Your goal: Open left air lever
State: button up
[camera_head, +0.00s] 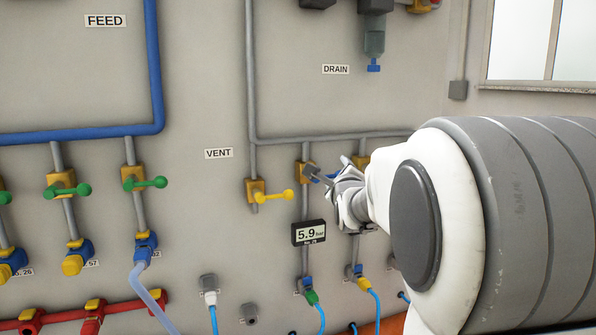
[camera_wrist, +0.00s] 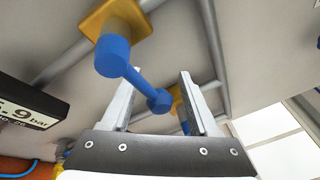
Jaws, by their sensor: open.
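The left air lever is blue, on a yellow valve block (camera_head: 305,172) on a grey pipe above the pressure display. In the wrist view the blue lever (camera_wrist: 137,78) runs from its hub at upper left down to its round end. My gripper (camera_head: 334,182) is beside this lever in the head view. In the wrist view my gripper (camera_wrist: 157,88) is open, with the lever's round end in the gap between its fingers. Contact with either finger cannot be told. In the head view the lever is partly hidden by the gripper.
A second yellow valve (camera_head: 361,161) with a blue lever is just right, partly behind my gripper. The display (camera_head: 308,232) reads 5.9 bar below. A yellow lever (camera_head: 272,196) is left, by the VENT label (camera_head: 218,153). Grey pipes (camera_head: 330,136) run above.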

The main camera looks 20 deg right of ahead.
grip_shut()
dwell(1.4)
